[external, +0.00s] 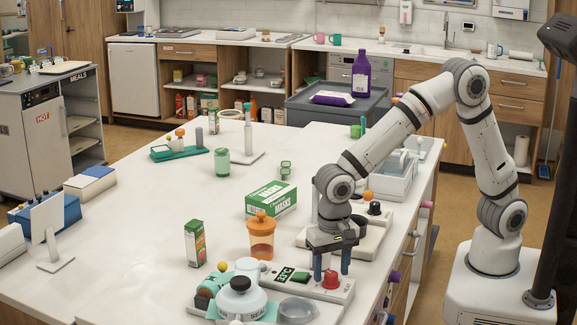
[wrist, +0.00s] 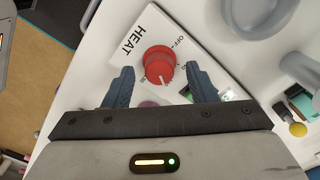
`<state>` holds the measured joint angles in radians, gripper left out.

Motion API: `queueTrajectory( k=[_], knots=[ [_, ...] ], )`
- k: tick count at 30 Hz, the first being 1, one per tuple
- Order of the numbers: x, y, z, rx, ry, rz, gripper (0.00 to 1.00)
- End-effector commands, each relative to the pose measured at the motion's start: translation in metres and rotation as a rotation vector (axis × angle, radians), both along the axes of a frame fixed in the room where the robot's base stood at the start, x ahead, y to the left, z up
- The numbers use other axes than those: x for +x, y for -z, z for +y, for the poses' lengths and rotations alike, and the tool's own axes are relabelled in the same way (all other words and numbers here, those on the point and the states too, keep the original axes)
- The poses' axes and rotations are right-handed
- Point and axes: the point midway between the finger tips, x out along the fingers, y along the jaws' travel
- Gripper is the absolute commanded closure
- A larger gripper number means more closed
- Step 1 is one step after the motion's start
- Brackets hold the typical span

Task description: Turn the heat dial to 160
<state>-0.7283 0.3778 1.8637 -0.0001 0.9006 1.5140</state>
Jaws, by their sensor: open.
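The red heat dial (external: 331,281) sits on a white panel (external: 309,286) near the front of the table. In the wrist view the dial (wrist: 158,62) is round and red, with a small pale mark at its lower edge. "HEAT" and "OFF" are printed beside it; the other scale marks are too small to read. My gripper (external: 332,264) points down over the dial, open and empty. In the wrist view its two blue fingers (wrist: 160,70) stand on either side of the dial, with gaps; I cannot tell their exact height.
A green-lit display (external: 285,274) is on the panel left of the dial. An orange-lidded jar (external: 262,238) and a green mask box (external: 271,200) stand behind it. A white-lidded pot (external: 240,300) and a grey dish (external: 297,309) are close by.

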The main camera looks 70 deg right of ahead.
Motion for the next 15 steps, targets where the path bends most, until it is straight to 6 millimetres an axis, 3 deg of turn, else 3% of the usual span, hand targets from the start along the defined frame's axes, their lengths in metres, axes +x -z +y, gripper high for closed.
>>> queueTrajectory(
  k=[9,15],
  knots=[
    [0.001,-0.052,0.001,0.004,0.000,-0.004,0.48],
    [0.000,-0.071,0.000,0.001,0.000,-0.001,0.48]
  ],
)
